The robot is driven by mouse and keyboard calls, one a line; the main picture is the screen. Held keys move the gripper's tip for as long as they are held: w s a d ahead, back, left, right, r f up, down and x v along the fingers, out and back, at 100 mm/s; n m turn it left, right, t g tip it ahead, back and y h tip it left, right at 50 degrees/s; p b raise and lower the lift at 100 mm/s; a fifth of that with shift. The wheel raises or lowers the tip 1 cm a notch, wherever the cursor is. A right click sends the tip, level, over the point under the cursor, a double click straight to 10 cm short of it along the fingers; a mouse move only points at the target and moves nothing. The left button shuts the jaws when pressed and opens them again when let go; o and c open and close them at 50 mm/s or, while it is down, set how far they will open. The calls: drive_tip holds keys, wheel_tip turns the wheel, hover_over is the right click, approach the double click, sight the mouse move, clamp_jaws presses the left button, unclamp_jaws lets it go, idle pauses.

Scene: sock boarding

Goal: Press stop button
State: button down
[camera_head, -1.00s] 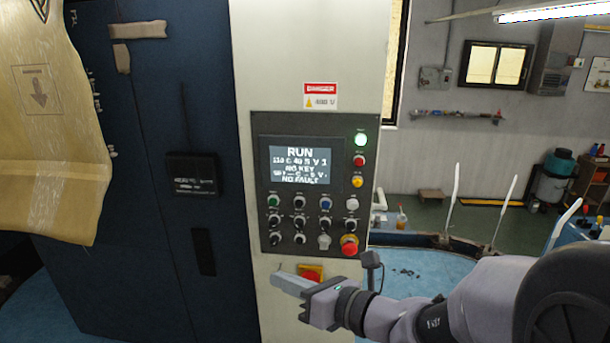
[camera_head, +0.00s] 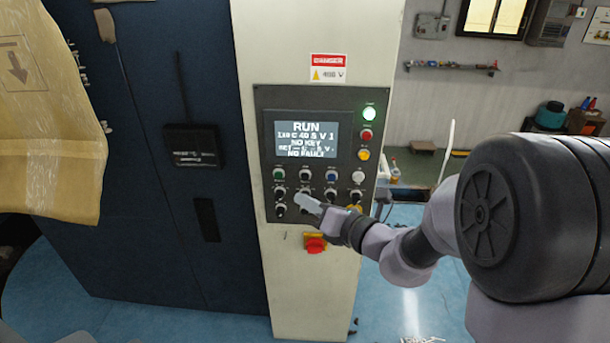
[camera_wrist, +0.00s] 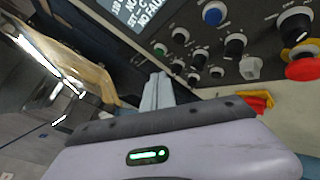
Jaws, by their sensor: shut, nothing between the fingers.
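The control panel (camera_head: 348,130) is dark, with a lit screen (camera_head: 306,139) reading RUN, NO KEY and NO FAULT. Below the screen are a green button (camera_head: 278,174), a blue button (camera_head: 331,175), a white button (camera_head: 357,177) and rows of black knobs. I cannot read which is labelled stop. My gripper (camera_head: 302,199) is shut and empty in front of the lower knobs, hiding some; contact cannot be told. A red mushroom button (camera_wrist: 302,67) shows in the wrist view, where my fingers (camera_wrist: 157,91) point towards the panel. In the head view my gripper mostly hides this button.
A red and yellow switch (camera_head: 316,243) is on the pale cabinet (camera_head: 300,285) below the panel. A green lamp (camera_head: 369,114) is lit above red and amber ones. A dark blue cabinet (camera_head: 150,240) stands left, with a yellowish sheet (camera_head: 50,130) hanging before it.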

sight(308, 184)
drive_tip(key=shift+w+d+p, duration=0.1)
drive_tip(key=shift+w+p, duration=0.45)
drive_tip(key=shift+w, duration=2)
drive_tip(key=shift+w, duration=0.45)
drive_tip(key=shift+w, duration=0.4)
idle(0.4)
drive_tip(key=shift+s, duration=0.85)
drive_tip(key=shift+s+b, duration=0.6)
drive_tip(key=shift+s, duration=1.9)
